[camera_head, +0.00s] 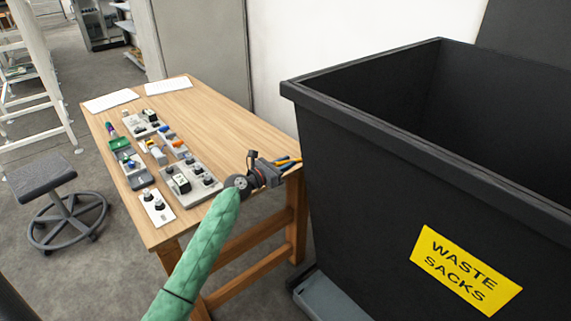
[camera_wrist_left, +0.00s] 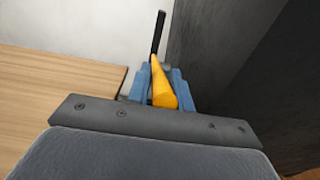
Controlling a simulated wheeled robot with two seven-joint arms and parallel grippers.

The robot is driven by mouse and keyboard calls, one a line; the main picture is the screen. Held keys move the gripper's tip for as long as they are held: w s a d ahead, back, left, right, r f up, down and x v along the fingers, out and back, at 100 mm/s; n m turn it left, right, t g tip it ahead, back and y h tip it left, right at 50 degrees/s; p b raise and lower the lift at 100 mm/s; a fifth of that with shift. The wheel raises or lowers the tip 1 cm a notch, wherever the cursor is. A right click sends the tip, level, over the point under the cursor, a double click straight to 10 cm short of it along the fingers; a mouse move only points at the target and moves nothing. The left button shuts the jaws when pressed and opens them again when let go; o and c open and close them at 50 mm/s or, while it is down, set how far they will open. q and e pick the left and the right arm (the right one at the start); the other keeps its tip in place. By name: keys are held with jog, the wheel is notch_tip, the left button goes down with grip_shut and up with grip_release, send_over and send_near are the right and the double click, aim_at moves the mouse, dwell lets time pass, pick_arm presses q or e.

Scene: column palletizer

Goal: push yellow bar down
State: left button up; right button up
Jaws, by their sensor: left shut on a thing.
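The yellow bar (camera_wrist_left: 163,88) shows in the left wrist view between the blue fingers of my left gripper (camera_wrist_left: 162,90). The gripper is shut on it. A thin black piece (camera_wrist_left: 158,33) extends upward from the bar's far end. In the head view my left gripper (camera_head: 287,164) is by the right edge of the table, close to the black bin. The yellow bar (camera_head: 290,160) is small there, and its ends are hard to make out. My right gripper is in neither view.
A black waste bin (camera_head: 345,165) with a yellow label stands right beside the gripper. The wooden table (camera_head: 215,118) holds grey fixture plates (camera_head: 192,182), small bins and white sheets (camera_head: 168,86). The table's back right is clear. A stool (camera_head: 45,178) stands at left.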

pick_arm(q)
notch_tip(320, 180, down, 27)
jog(key=b, duration=1.6)
jog(key=shift+w+d, duration=0.3)
jog(key=shift+d, duration=0.1)
jog(key=o, duration=1)
dwell(1.3)
dwell(0.3)
jog(key=shift+s+a, duration=0.1)
